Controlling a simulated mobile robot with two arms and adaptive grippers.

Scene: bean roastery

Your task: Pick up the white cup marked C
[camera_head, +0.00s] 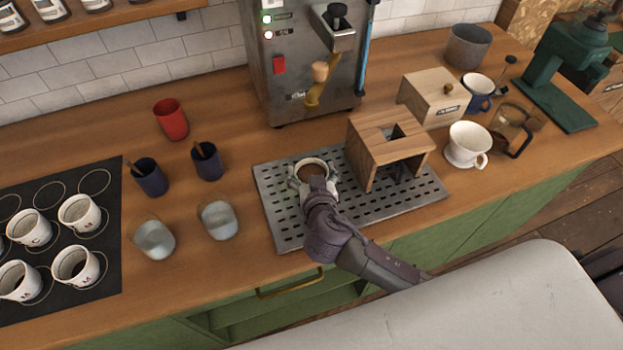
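A white cup with brown contents (311,163) is at the metal drip tray (283,232). Any letter on it is hidden. My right gripper (315,183) is at this cup, with its fingers on either side of the near wall. Whether they press on it is too small to tell. Several white cups stand on a black mat (110,262) at the left. The upper left one (30,230) bears a small mark that looks like a C. My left gripper is not in view.
The coffee machine (290,75) stands behind the tray. A wooden box stand (365,148) is close to the right of my gripper. Two glass cups (154,240), two dark cups (151,180) and a red cup (172,122) stand left. A white dripper (467,145) stands right.

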